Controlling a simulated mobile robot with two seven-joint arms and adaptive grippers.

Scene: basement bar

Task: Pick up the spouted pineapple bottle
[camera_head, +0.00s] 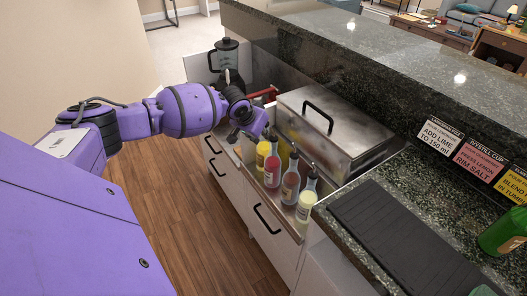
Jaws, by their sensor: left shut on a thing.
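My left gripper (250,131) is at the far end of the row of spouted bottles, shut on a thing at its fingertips. Its dark wrist and fingers hide most of the grip. The yellow bottle (262,153) is closest to it, and I take this to be the pineapple bottle, though no label is legible. It stands upright at the front edge of the bar station. My right gripper is out of view.
A steel lidded bin (335,125) stands just behind the bottles. A blender (226,60) is beyond the gripper. Dark stone counter (345,45) rises behind, with a black mat (400,240) and green bottle (503,232) at right. Open wooden floor (190,215) lies in front of the drawers.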

